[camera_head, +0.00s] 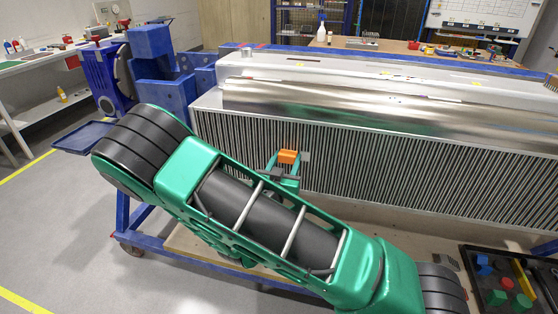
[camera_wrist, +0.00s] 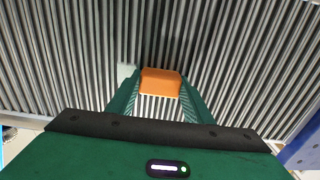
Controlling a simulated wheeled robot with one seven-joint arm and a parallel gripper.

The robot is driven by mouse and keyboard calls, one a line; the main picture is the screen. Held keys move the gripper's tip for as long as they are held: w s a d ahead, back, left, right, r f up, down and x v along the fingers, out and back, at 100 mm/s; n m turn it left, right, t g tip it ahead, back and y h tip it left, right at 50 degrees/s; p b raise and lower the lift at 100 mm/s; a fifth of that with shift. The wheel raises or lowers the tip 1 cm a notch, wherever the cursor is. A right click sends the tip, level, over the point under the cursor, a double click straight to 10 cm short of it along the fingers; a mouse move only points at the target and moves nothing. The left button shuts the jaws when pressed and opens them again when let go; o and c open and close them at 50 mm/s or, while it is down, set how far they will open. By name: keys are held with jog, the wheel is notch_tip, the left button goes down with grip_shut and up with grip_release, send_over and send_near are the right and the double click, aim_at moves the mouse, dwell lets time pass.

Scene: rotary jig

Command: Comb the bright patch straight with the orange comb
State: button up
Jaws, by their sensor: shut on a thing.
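The orange comb (camera_wrist: 161,81) is held between the fingertips of my gripper (camera_wrist: 158,92), seen in the wrist view in front of the metal fins. In the head view the orange comb (camera_head: 288,156) shows at the fin face, with my gripper (camera_head: 286,166) shut on it. A bright patch of fins (camera_wrist: 158,106) shows between my fingers, just below the comb in the wrist view. The finned block (camera_head: 400,175) fills the face behind. The comb's teeth are hidden, and I cannot tell whether they touch the fins.
The finned block lies in a blue frame (camera_head: 180,264) on wheels. A black tray (camera_head: 500,285) with coloured parts stands at the lower right. A blue jig stand (camera_head: 150,45) is at the left end. Grey floor is open at the left.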

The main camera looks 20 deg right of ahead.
jog(key=shift+s+d, duration=0.6)
jog(key=shift+d, duration=0.35)
jog(key=shift+s+d, duration=0.55)
jog(key=shift+d, duration=0.35)
jog(key=shift+c, duration=0.4)
jog(key=v, duration=0.3)
jog(key=shift+w+a, duration=0.1)
jog(key=shift+w+a, duration=0.1)
jog(key=shift+w, duration=0.35)
jog(key=shift+x, duration=1.1)
